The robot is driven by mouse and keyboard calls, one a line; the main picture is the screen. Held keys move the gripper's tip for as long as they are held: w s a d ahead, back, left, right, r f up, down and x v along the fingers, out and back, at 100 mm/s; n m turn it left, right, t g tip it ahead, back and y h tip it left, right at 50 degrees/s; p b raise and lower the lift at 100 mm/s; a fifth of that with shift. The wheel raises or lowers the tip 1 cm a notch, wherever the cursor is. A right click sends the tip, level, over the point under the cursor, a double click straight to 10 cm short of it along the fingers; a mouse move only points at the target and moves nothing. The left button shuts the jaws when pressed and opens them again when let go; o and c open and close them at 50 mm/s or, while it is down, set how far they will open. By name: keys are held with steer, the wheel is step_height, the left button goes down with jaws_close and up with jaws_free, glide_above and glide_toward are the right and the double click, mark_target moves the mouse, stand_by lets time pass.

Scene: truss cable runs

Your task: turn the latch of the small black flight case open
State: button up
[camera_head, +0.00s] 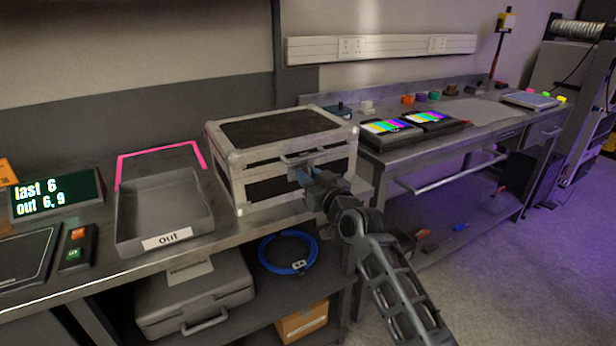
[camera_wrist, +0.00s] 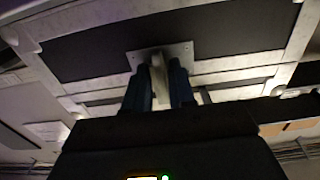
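The small black flight case (camera_head: 262,190) has pale metal edges and stands on the bench with its lid down. My gripper (camera_head: 303,177) is at its front face, right of the middle, and hides the latch in the head view. In the wrist view the case's dark panel (camera_wrist: 225,30) fills the top. The latch (camera_wrist: 158,78) is a pale upright bar on a metal plate (camera_wrist: 180,52). My gripper's two dark blue fingers (camera_wrist: 160,85) stand on either side of the bar and look closed on it.
A grey tray marked "out" (camera_head: 133,239) and a pink outline (camera_head: 160,147) lie left of the case. Two screens with colour bars (camera_head: 388,128) stand on the bench to the right. Below are a grey case (camera_head: 195,295) and a blue cable coil (camera_head: 268,262).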

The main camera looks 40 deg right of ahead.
steer(key=shift+a, duration=0.2)
jaws_close()
